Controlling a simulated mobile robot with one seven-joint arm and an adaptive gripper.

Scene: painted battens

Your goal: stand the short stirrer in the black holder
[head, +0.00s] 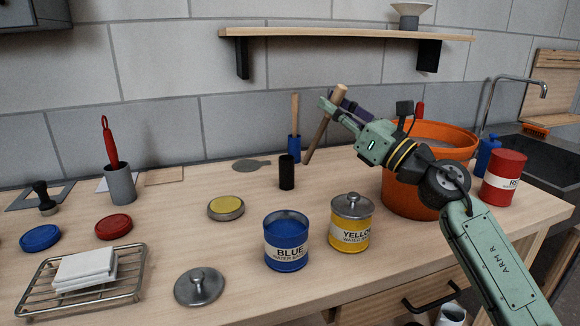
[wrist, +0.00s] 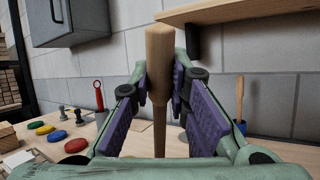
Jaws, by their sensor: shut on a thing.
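A pale wooden stirrer (head: 318,137) is held in my gripper (head: 338,106). It tilts, with its lower end down and to the left, right of the black holder and apart from it. In the wrist view the stirrer (wrist: 159,50) stands between the two purple finger pads, which close on it from both sides; its lower part is hidden by the wrist. The black holder (head: 287,173) is a narrow upright cup on the counter, and no stirrer stands up out of it. I cannot see the black holder in the wrist view.
Behind the black holder, a blue holder (head: 294,150) has another wooden stirrer (head: 295,113) upright in it. An orange bucket (head: 425,190) stands on the right. Blue (head: 286,243) and yellow (head: 351,226) paint tins stand in front. A grey cup (head: 120,184) holds a red-handled tool. A shelf (head: 340,32) hangs above.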

